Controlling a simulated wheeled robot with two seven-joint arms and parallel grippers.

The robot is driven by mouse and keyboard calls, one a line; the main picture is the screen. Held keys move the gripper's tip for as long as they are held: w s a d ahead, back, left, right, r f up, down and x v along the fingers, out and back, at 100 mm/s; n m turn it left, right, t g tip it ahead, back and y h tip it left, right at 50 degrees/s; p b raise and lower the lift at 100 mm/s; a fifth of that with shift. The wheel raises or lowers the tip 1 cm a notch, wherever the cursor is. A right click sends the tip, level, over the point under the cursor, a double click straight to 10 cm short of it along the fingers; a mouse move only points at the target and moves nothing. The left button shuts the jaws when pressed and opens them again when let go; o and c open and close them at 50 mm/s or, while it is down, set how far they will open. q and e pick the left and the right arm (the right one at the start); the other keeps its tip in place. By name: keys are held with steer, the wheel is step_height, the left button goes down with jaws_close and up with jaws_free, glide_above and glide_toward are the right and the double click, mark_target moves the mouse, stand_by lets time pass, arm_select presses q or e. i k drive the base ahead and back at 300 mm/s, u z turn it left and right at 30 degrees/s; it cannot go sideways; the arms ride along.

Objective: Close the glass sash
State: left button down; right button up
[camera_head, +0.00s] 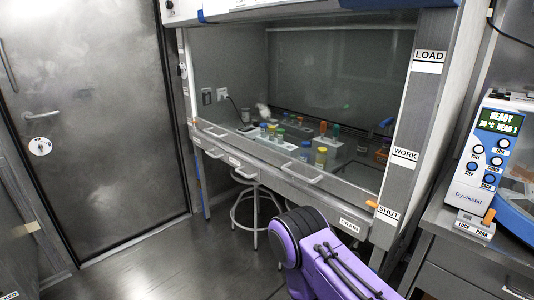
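The glass sash (290,95) is on the front of the fume hood in the middle of the view. Its pane looks slightly hazy and covers the hood's opening, with bottles showing behind it. Its lower edge appears to lie along the metal front rail. A small orange pointer (372,204) at the right end sits beside the SHUT label (388,213), below the WORK label (405,154) and the LOAD label (429,56). Whether a thin gap is left under the sash cannot be told. Neither gripper is in view; a purple link of my arm rises at the bottom centre.
Several capped bottles (321,156) stand inside the hood. A stool (255,205) is under it. A bench with a white and blue device (485,160) stands at the right. A metal door (90,120) is at the left, with clear floor (170,255) before it.

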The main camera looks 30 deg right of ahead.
mark_target(359, 196)
steer(key=z, duration=0.35)
steer(key=i, duration=0.75)
steer(key=z, duration=0.65)
